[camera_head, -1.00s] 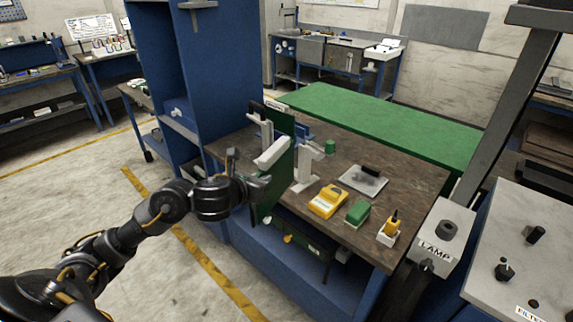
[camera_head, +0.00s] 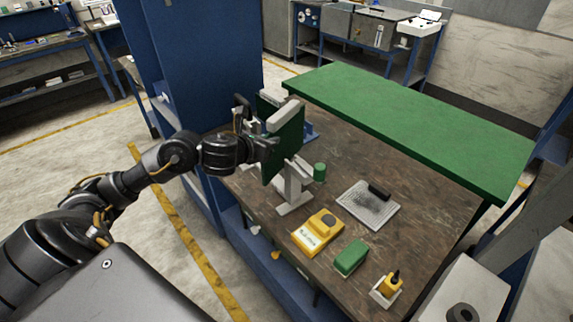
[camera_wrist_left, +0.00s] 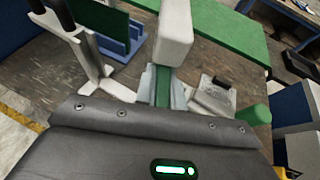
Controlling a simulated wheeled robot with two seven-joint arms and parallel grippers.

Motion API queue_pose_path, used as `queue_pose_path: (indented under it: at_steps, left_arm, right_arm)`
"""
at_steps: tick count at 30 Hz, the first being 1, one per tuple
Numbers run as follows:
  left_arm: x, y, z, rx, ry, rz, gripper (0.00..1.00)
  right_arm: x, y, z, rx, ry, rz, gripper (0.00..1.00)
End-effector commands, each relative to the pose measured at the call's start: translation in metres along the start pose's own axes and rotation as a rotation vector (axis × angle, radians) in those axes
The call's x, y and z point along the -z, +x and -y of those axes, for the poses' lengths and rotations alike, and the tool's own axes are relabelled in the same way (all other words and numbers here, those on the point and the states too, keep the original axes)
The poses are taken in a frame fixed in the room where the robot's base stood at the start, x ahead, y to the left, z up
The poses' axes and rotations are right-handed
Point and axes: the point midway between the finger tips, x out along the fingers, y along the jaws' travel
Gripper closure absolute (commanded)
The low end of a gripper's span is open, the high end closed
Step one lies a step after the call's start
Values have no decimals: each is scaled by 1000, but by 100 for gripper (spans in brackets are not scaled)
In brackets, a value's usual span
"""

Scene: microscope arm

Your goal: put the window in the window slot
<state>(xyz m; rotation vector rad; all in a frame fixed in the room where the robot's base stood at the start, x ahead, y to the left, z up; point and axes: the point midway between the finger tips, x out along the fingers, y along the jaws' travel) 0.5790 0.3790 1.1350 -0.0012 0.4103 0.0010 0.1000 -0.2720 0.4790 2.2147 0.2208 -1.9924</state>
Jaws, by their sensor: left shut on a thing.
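A white stand (camera_head: 293,190) is beside and below the panel on the bench. Another dark green panel (camera_wrist_left: 113,30) stands at a blue holder (camera_wrist_left: 128,46). I cannot tell which part is the window slot. My right gripper is out of view.
A blue cabinet (camera_head: 205,75) stands behind; a green table (camera_head: 410,125) adjoins.

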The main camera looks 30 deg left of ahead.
Motion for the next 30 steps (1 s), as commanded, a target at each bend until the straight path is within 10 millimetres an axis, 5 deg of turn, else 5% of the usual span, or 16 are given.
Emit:
queue_pose_path:
  at_steps: [6, 15, 24, 30]
  left_arm:
    - [2, -5, 0, 0, -1, 5, 100]
    - [51, 20, -1, -2, -6, -3, 100]
    - [63, 26, 0, 0, -2, 0, 100]
    - [88, 37, 0, 1, -5, -1, 100]
  right_arm:
    - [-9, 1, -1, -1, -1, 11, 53]
    - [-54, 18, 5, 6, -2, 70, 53]
    - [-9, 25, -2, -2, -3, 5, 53]
    - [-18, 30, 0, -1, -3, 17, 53]
